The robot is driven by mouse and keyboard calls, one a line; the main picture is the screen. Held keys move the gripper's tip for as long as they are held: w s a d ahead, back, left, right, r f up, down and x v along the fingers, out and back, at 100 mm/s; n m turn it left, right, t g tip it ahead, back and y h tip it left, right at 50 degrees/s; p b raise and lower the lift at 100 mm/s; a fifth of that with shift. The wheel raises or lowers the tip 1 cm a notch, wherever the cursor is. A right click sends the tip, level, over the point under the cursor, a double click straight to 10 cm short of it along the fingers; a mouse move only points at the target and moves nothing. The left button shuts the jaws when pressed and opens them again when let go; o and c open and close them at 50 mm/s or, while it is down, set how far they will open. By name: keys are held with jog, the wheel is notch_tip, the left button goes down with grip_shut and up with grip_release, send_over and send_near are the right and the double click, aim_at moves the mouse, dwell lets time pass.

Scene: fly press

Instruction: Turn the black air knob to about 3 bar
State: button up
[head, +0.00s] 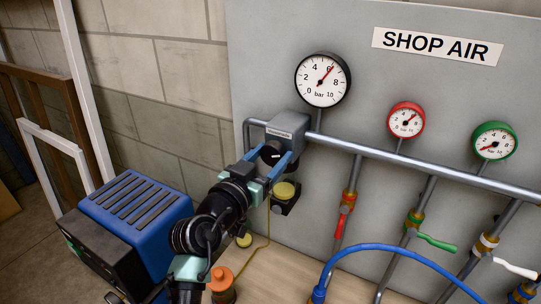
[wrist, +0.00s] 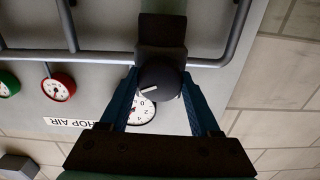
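The black air knob (wrist: 158,82) is round with a white pointer mark. It sits under the grey regulator block (head: 287,128) on the pipe. In the head view my gripper partly hides it. My gripper (head: 275,156) has its two blue fingers on either side of the knob, close to its edges. I cannot tell whether they touch it. In the wrist view the knob lies between the fingertips. The large white bar gauge (head: 323,80) stands above, its needle pointing up and right near 6. It shows partly behind the knob in the wrist view (wrist: 139,112).
A red gauge (head: 406,120) and a green gauge (head: 495,140) sit to the right under the SHOP AIR sign (head: 437,46). Below the pipe are valves with coloured levers and a blue hose (head: 385,248). A yellow-topped fitting (head: 285,191) hangs just below my gripper.

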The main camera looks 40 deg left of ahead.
jog(key=c, duration=0.6)
jog(key=shift+c, duration=0.2)
jog(key=shift+n, duration=0.3)
jog(key=n, duration=0.2)
jog(key=shift+n+b, duration=0.35)
jog(key=shift+n, duration=0.05)
jog(key=n, duration=0.3)
jog(key=shift+r+n, duration=0.1)
jog(key=shift+n, duration=0.3)
jog(key=n+p, duration=0.2)
jog(key=n, duration=0.4)
jog(key=shift+n, duration=0.4)
jog(key=o, duration=1.4)
